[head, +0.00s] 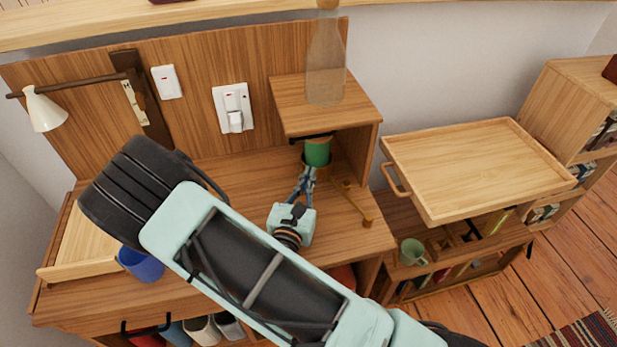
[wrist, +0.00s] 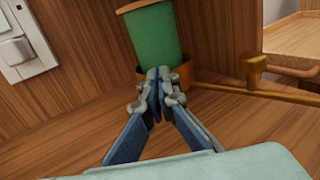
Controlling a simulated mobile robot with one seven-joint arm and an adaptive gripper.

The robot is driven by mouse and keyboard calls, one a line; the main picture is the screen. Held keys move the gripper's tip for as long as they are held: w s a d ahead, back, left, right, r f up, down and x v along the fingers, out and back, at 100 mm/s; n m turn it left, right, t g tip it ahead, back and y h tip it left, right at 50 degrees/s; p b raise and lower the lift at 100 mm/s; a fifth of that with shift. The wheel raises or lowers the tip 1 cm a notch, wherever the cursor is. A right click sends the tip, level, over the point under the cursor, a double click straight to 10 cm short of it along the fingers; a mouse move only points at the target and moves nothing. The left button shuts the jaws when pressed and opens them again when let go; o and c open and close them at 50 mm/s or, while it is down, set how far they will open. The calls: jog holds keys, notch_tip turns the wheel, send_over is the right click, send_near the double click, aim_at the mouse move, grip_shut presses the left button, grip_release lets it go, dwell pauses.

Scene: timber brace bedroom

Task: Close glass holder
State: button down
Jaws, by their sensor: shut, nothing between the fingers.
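A green cylinder (head: 317,151) stands in a brown-orange holder (head: 326,164) under the small raised shelf. In the wrist view the green cylinder (wrist: 155,42) rises from the holder's rim (wrist: 184,73). A thin brass arm (head: 355,203) extends out on the right, over the desk; it also shows in the wrist view (wrist: 225,91). I cannot tell whether it joins the holder. My gripper (head: 308,172) is shut and empty, its tips just in front of the green cylinder and holder. In the wrist view the fingertips (wrist: 159,74) overlap the cylinder's lower part, so contact is unclear.
A clear bottle (head: 325,65) stands on the raised shelf (head: 300,100). A blue cup (head: 140,263) is at the desk's left, partly behind my arm. A wooden tray (head: 470,165) and green mug (head: 412,251) are to the right. Wall switches (head: 232,108) are behind.

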jog(key=shift+w+d+r+m+h+p, duration=0.1)
jog(key=shift+w+d+m+h+p, duration=0.3)
jog(key=shift+w+d+m+h, duration=0.15)
jog(key=shift+w+d+m+g+h, duration=0.35)
jog(key=shift+w+g+h, duration=0.15)
jog(key=shift+h, duration=0.35)
jog(key=shift+s+a, duration=0.15)
